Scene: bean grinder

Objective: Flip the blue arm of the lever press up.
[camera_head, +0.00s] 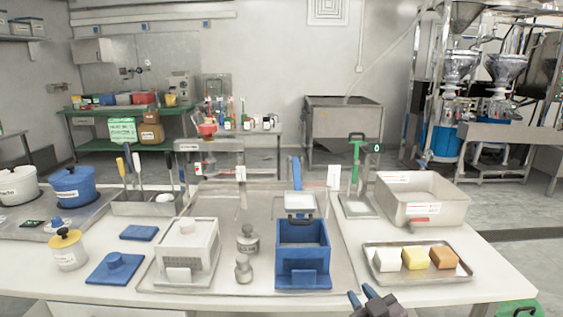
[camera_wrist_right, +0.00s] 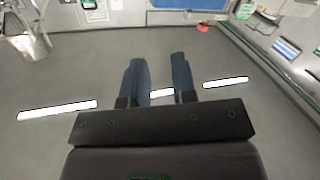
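A blue box-shaped unit (camera_head: 303,252) stands on a metal tray at the middle of the table, with a white hopper-like part (camera_head: 300,202) at its top back. A blue arm (camera_head: 297,173) rises behind that part, close to upright; its lower end is hidden, so I cannot tell how it joins. My right gripper (camera_head: 362,295) is at the front table edge, right of and nearer than the blue unit, touching nothing. Its two blue fingers are apart and empty in the right wrist view (camera_wrist_right: 156,75). My left gripper is in neither view.
A green-handled stand (camera_head: 357,170) and a metal bin (camera_head: 422,203) are at the back right. A tray (camera_head: 376,271) with coloured blocks lies front right. A white box unit (camera_head: 188,250) and small metal weights (camera_head: 248,240) are left of the blue unit.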

